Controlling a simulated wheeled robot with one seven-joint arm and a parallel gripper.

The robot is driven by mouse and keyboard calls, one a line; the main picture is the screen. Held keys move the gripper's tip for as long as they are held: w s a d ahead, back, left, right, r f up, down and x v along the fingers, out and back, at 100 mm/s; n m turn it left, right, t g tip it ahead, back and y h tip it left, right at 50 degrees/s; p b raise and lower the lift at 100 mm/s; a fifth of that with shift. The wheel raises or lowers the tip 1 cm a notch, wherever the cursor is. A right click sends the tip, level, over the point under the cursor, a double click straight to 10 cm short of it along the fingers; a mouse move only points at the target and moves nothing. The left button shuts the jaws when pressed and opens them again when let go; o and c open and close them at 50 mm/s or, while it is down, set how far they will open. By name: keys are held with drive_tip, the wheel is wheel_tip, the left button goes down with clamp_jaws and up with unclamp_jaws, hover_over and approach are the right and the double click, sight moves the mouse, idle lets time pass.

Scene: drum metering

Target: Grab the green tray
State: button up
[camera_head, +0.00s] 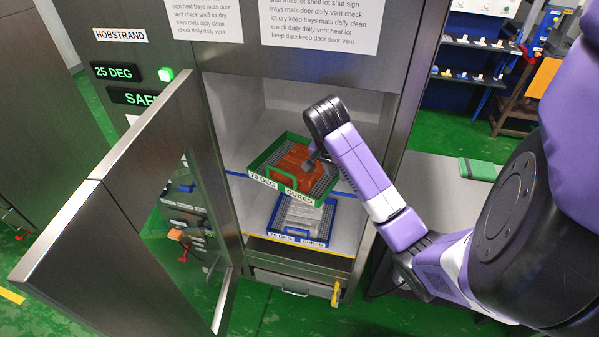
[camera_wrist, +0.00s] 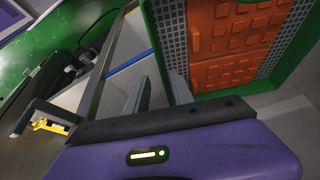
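The green tray (camera_head: 257,160) sits in the open cabinet at the upper shelf level, its front corner overhanging the shelf edge. It has a mesh floor, a green front handle, white labels reading "70 DEG" and "CURED", and an orange-brown slab (camera_head: 290,158) inside. My gripper (camera_head: 312,160) is at the tray's right part in the head view. In the wrist view, my gripper's two fingers (camera_wrist: 158,80) stand apart, one on each side of the tray's green wall (camera_wrist: 158,50). A narrow gap seems to show; contact is unclear. The handle is hidden there.
A blue tray (camera_head: 290,239) labelled "25 DEG" and "CURED" lies below the green one. The cabinet door (camera_head: 130,200) stands open to the left. A grey bench (camera_head: 440,185) stands to the right.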

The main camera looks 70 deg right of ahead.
sight(336, 177)
drive_tip(key=b+x, duration=0.2)
drive_tip(key=x, duration=0.1)
drive_tip(key=shift+w+f, duration=0.15)
drive_tip(key=shift+f, duration=0.1)
clamp_jaws()
drive_tip(key=shift+r, duration=0.1)
idle(1.1)
